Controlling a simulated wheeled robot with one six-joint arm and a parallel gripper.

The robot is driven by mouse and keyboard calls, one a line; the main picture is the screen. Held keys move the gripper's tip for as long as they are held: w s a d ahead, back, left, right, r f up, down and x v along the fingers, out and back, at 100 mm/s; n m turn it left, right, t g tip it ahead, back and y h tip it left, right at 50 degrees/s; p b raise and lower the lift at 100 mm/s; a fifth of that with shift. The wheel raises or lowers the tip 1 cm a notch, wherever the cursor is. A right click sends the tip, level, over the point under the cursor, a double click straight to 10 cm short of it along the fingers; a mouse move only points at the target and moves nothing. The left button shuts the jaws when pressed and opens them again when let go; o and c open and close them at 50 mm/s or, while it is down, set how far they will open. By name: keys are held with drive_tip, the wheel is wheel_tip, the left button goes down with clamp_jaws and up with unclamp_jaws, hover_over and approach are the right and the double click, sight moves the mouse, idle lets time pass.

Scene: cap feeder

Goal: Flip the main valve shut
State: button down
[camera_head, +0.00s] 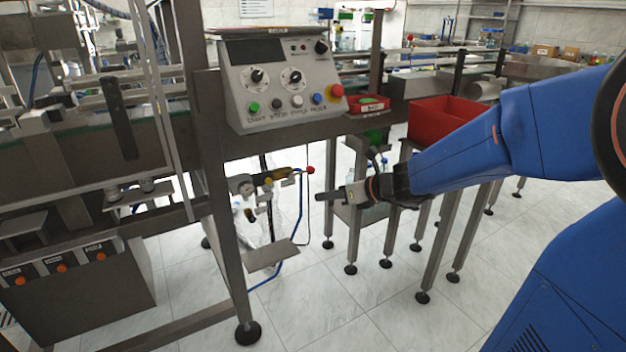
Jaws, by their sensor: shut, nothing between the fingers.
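The main valve (270,177) seems to be the yellowish fitting on the small air line under the control panel, beside a round gauge (246,188). A lever with a red knob (310,169) sticks out at its right end, roughly in line with the pipe. My gripper (320,196) is shut and empty. It points left, to the right of and a little below the red knob in the picture. I see a gap between them, but their depth apart is hard to tell.
The control panel (280,82) with buttons and knobs overhangs the valve. A frame leg (228,240) stands left of it, and a small metal plate (271,254) and blue hose lie below. Table legs stand close behind my gripper.

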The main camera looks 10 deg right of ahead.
sight(301, 173)
drive_tip(key=w+d+f+m+t, duration=0.1)
drive_tip(key=w+d+m, duration=0.2)
drive_tip(key=w+m, duration=0.2)
drive_tip(key=shift+f+m+t+h, duration=0.15)
drive_tip(key=shift+m+t+h, duration=0.15)
drive_tip(key=shift+h, duration=0.1)
drive_tip(key=shift+w, duration=0.1)
drive_tip(key=w+a, duration=0.3)
drive_tip(key=w, duration=0.5)
drive_tip(key=shift+w+a+f, duration=0.3)
drive_tip(key=shift+w+f, duration=0.05)
drive_tip(key=shift+f, duration=0.1)
drive_tip(key=shift+d+r, duration=0.1)
drive_tip(key=shift+d, duration=0.05)
